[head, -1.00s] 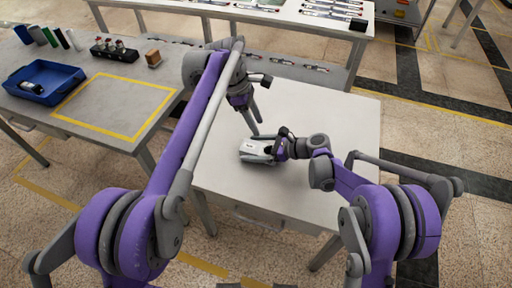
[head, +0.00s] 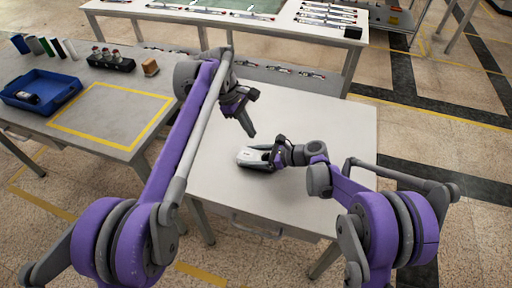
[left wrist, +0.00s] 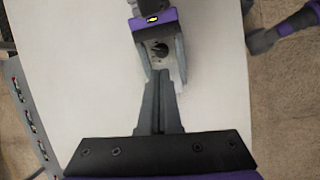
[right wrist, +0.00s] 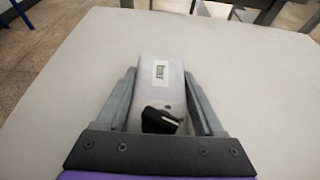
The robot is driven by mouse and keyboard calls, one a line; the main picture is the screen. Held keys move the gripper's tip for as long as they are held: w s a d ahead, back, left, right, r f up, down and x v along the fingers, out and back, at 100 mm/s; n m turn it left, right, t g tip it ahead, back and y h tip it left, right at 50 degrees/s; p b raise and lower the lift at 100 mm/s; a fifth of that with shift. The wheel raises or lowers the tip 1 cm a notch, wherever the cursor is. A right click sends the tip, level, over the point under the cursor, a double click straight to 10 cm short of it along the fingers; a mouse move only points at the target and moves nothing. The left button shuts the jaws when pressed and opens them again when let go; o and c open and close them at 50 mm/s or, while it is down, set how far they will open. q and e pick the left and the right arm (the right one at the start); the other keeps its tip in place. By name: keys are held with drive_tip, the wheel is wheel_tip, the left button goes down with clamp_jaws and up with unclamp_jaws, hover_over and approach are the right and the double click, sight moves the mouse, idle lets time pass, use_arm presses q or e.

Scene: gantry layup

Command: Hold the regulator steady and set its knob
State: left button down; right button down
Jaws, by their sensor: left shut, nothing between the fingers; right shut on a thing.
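The regulator (head: 251,158) is a pale box lying on the light table, with a white label (right wrist: 161,73) on top. Its black knob (right wrist: 160,121) carries a light line and sits at the end nearer my right wrist. My right gripper (head: 268,155) is shut on the regulator, one finger along each side; both fingers show in the right wrist view (right wrist: 160,72). My left gripper (head: 252,135) is shut and empty, pointing down above the table near the regulator. In the left wrist view its fingertips (left wrist: 160,75) point toward the knob (left wrist: 160,49); the gap between them is unclear.
The light table (head: 330,125) is otherwise clear. A grey bench at left holds a blue bin (head: 42,89), a black holder (head: 111,60), a brown block (head: 150,67) and a yellow-outlined area. A long white bench (head: 235,20) with several parts stands behind.

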sight(267, 152)
use_arm(q)
drive_tip(key=w+a+m+h, duration=0.2)
drive_tip(key=a+m, duration=0.1)
drive_tip(key=m, duration=0.8)
drive_tip(key=w+a+m+h, duration=0.1)
drive_tip(key=a+m, duration=0.3)
drive_tip(key=m, duration=0.7)
drive_tip(key=shift+t, duration=0.3)
drive_tip(key=x, duration=1)
drive_tip(key=shift+w+d+f, duration=0.1)
drive_tip(key=shift+d+f, duration=0.15)
drive_tip(key=shift+d, duration=0.1)
drive_tip(key=shift+s+d+r, duration=0.15)
drive_tip(key=shift+s+d, duration=0.65)
drive_tip(key=shift+d, duration=0.1)
drive_tip(key=shift+s+d, duration=0.4)
drive_tip(key=shift+s+d+m+g, duration=0.1)
drive_tip(key=shift+d+m+g, duration=0.55)
drive_tip(key=shift+m, duration=0.45)
drive_tip(key=shift+d+m+g, duration=0.15)
drive_tip(key=shift+m+g, duration=0.4)
drive_tip(key=shift+m, duration=0.35)
